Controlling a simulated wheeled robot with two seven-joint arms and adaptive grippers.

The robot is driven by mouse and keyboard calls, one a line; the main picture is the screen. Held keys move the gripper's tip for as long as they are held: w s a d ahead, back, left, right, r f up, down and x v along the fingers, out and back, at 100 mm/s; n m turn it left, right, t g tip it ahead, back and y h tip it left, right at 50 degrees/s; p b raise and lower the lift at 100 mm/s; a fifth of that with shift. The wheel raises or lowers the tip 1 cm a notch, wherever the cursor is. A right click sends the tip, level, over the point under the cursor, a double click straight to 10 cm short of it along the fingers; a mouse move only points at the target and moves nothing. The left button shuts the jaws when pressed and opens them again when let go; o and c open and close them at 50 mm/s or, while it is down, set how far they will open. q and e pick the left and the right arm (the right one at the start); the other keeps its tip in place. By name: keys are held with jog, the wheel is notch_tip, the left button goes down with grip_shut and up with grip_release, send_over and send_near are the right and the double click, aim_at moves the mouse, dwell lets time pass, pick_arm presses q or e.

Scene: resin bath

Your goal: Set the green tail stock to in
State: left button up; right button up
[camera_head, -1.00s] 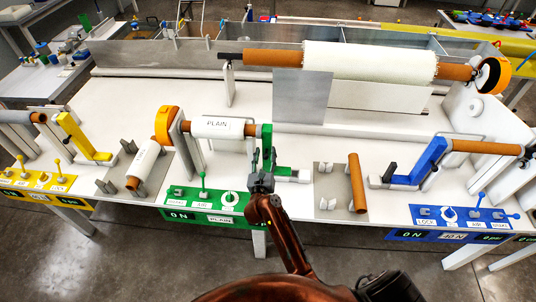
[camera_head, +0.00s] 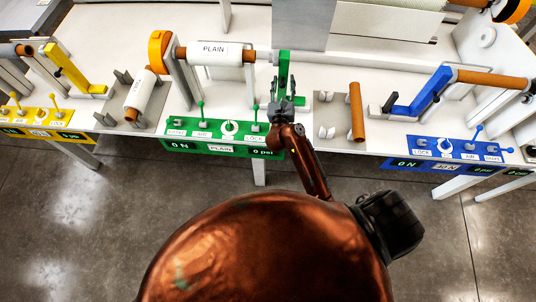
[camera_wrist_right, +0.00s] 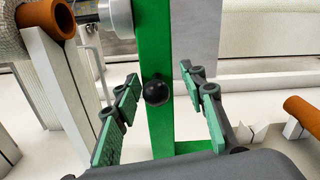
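The green tail stock (camera_head: 284,68) stands at the right end of the PLAIN roll (camera_head: 214,50), behind the green panel (camera_head: 220,135). In the right wrist view its upright post (camera_wrist_right: 160,60) bears a round black knob (camera_wrist_right: 157,92). A metal spindle (camera_wrist_right: 88,12) lies between the post and the brown roll end (camera_wrist_right: 58,20); I cannot tell whether it touches the tube. My right gripper (camera_head: 284,104) is at the front of the post. In the wrist view its green-padded fingers (camera_wrist_right: 160,105) are open, one on each side of the post and knob, with gaps. My left gripper is not in view.
Small levers and a white dial (camera_head: 229,128) stand on the green panel, close left of my right gripper. A brown tube (camera_head: 356,112) lies on a grey plate to the right. The blue stock (camera_head: 424,95) is farther right, the yellow one (camera_head: 75,70) far left.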

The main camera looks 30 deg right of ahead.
jog(key=s+a+r+n+t+y, duration=0.3)
jog(key=s+a+n+t, duration=0.3)
jog(key=n, duration=0.4)
jog(key=s+a+f+n+g+y, duration=0.1)
jog(key=s+a+f+n+y, duration=0.25)
jog(key=a+n+y, duration=0.65)
jog(key=s+f+n+g, duration=0.4)
jog(key=f+n, duration=0.3)
jog(key=f, duration=0.3)
jog(key=s+f+n+g, duration=0.4)
jog(key=f+n, duration=0.3)
jog(key=f, duration=0.4)
jog(key=shift+d+f+g+y, duration=0.3)
jog(key=shift+g+y, duration=0.1)
jog(key=shift+g, duration=0.1)
